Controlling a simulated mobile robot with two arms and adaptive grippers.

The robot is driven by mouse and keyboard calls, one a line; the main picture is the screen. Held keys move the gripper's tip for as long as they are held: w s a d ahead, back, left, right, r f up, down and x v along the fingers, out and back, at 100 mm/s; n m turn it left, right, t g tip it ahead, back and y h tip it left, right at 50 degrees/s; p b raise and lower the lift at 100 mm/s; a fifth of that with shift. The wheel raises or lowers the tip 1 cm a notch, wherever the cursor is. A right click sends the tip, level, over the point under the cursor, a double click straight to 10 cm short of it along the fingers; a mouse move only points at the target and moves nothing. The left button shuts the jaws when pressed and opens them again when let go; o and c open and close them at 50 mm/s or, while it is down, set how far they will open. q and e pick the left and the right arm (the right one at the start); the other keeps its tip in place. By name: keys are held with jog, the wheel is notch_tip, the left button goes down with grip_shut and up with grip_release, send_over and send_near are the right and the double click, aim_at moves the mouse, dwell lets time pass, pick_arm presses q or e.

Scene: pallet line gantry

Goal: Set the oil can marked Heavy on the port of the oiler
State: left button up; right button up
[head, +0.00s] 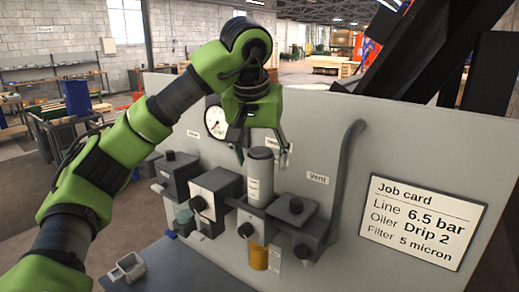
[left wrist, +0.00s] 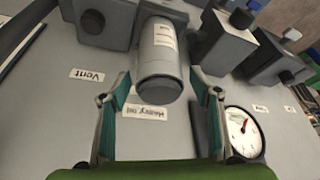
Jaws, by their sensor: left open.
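A grey cylindrical can with a pale label (head: 259,178) stands upright on the unit with the amber bowl (head: 258,257), in the middle of the panel. The can's label text is too small to read. In the left wrist view the can (left wrist: 158,62) shows between my fingers. My left gripper (head: 262,155) is open, pointing down at the can's top, with a finger on either side; in the left wrist view (left wrist: 160,76) gaps show beside it. A plate reading "Heavy oil" (left wrist: 146,112) is on the panel behind. My right gripper is not in view.
Dark valve blocks (head: 214,190) stand left of the can, and a block with a pipe (head: 310,235) stands right, under a "Vent" plate (head: 318,178). A gauge (head: 215,122) and a job card reading "Oiler Drip 2" (head: 420,220) are on the panel. A small grey holder (head: 127,268) sits lower left.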

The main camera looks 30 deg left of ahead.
pick_arm(q)
jog(key=v, duration=1.2)
jog(key=shift+p, duration=0.35)
